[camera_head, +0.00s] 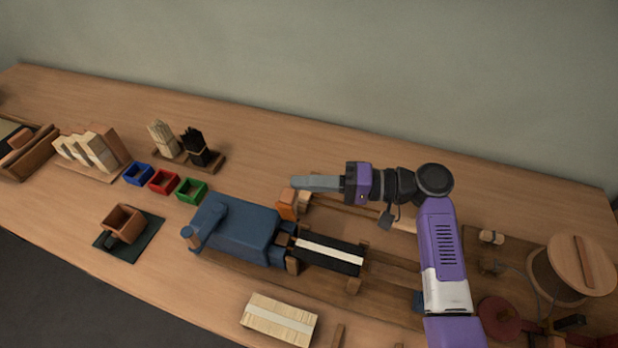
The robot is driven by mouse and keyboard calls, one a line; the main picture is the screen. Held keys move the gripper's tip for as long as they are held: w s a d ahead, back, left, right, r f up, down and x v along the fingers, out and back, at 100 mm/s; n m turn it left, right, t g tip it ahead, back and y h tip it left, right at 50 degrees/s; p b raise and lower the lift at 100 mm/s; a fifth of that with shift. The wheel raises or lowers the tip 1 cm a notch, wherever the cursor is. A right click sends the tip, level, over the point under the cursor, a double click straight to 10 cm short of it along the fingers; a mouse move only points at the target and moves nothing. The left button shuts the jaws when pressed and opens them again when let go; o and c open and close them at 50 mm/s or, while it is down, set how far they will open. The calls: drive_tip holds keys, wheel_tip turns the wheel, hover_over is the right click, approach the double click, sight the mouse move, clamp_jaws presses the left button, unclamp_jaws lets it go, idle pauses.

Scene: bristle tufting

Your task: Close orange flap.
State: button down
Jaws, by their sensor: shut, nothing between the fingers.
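The orange flap (287,204) is a small orange piece at the back right corner of the blue machine (238,228). It appears to stand up at an angle, but its exact opening is too small to tell. My gripper (296,183) is shut and empty, pointing left, with its long grey fingers' tips just above and beside the flap. I cannot tell whether the tips touch it. A pale wooden block (304,201) lies just right of the flap, under the fingers.
A black track with a white strip (330,250) runs right from the machine. Blue, red (164,181) and green bins stand behind left. A large wooden spool (572,268) stands at right. The table behind my gripper is clear.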

drive_tip(key=shift+s+a+r+n+h+b, duration=0.15)
drive_tip(key=shift+s+a+n+b, duration=0.15)
drive_tip(key=shift+s+n, duration=0.3)
drive_tip(key=shift+s+a+n+h+b, duration=0.15)
drive_tip(key=shift+s+a+n+b, duration=0.1)
drive_tip(key=shift+s+n, duration=0.35)
drive_tip(key=s+n+b, duration=0.2)
drive_tip(key=s+a+f+n+t+h+b, duration=0.1)
drive_tip(key=n+b, duration=0.1)
drive_tip(key=s+a+n+t+b, duration=0.1)
drive_tip(key=s+n+b, duration=0.1)
drive_tip(key=shift+s+a+f+h, duration=0.15)
drive_tip(key=shift+s+f+h, duration=0.1)
drive_tip(key=shift+s+h, duration=0.05)
drive_tip(key=shift+s+a+f+n+t+h+b, duration=0.25)
drive_tip(key=shift+s+f+n+b, duration=0.4)
drive_tip(key=shift+b, duration=0.6)
drive_tip(key=shift+s+a+f+n+t+h+b, duration=0.15)
drive_tip(key=shift+s+a+f+n+b, duration=0.25)
drive_tip(key=shift+s+n+b, duration=0.65)
drive_tip(key=shift+w+f+m, duration=0.1)
drive_tip(key=shift+w+m, duration=0.1)
drive_tip(key=shift+m, duration=0.1)
